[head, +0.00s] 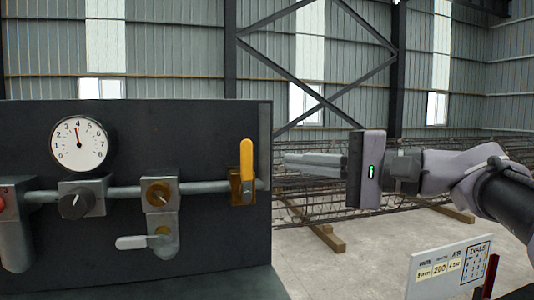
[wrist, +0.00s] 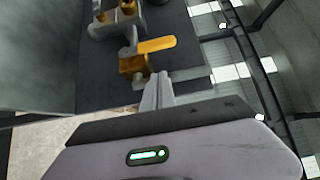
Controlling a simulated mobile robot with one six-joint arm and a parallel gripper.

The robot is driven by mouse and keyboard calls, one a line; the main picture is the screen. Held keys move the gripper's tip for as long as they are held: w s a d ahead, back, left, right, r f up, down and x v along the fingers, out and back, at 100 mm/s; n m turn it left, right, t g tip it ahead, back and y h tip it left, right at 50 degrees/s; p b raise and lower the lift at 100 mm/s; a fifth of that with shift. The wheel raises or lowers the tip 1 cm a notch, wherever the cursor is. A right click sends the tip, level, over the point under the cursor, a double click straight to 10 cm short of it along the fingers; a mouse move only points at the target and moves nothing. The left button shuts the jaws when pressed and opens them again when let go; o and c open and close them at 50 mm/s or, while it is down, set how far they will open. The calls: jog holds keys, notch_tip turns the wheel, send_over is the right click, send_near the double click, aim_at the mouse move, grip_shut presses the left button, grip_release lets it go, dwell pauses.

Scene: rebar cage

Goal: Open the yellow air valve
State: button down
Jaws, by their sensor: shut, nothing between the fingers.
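The yellow air valve has a yellow lever handle (head: 247,160) standing upright, across the horizontal pipe, above a brass body (head: 242,187) at the right end of the panel. In the wrist view the lever (wrist: 157,45) lies just beyond my fingertips, with the brass body (wrist: 132,66) to its left. My gripper (head: 287,160) points left at the valve from the right, at about the lever's height. Its fingers (wrist: 161,78) are together and empty. In the head view a small gap shows between the fingertips and the lever; contact is not visible.
The dark panel (head: 130,125) also carries a round gauge (head: 80,144), a black knob (head: 76,204), and a brass fitting (head: 158,194) with a grey lever (head: 131,242) below. A white sign (head: 449,271) stands low right. Rebar cages (head: 350,180) lie behind on timbers.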

aim_at(247, 172)
jog(key=shift+n+g+h, duration=0.3)
jog(key=shift+n+h, duration=0.3)
jog(key=a, duration=0.1)
jog(key=a+p, duration=0.1)
jog(key=a, duration=0.1)
jog(key=s+a, duration=0.1)
jog(key=a, duration=0.1)
jog(key=shift+a+r, duration=0.1)
jog(key=shift+r, duration=0.3)
